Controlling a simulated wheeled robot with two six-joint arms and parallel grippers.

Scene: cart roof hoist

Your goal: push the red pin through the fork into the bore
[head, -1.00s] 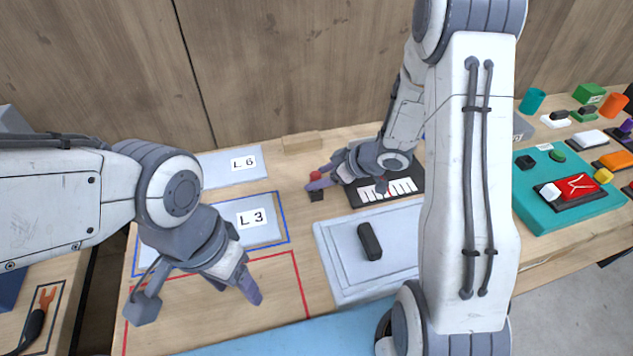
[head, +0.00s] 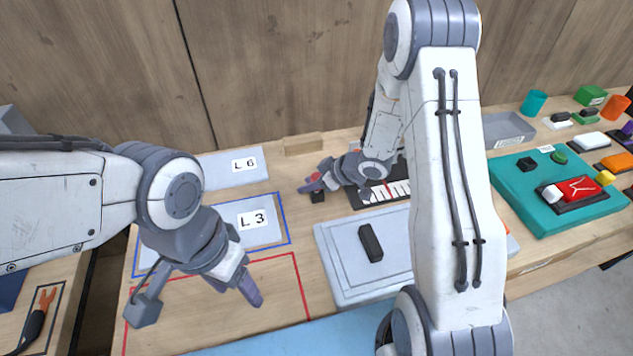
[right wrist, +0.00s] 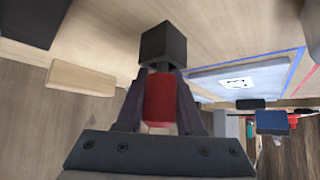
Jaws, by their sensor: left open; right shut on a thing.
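The red pin (right wrist: 158,98) is between the fingers of my right gripper (right wrist: 160,80) in the right wrist view. Its red end also shows in the head view (head: 313,177). My right gripper (head: 310,185) is shut on it, just above and beside a small black block (head: 317,197). That block (right wrist: 163,45) fills the space ahead of the pin; a small grey piece shows between them. I cannot make out the fork or the bore, or whether the pin touches the block. My left gripper (head: 197,300) is open and empty over the red-outlined area at the front left.
A wooden block (head: 303,143) lies behind the right gripper. A black-and-white striped board (head: 385,193) and a grey panel with a black bar (head: 330,245) lie to its right. Plates marked L6 (head: 225,172) and L3 (head: 275,232) lie left. A teal board (head: 530,205) is far right.

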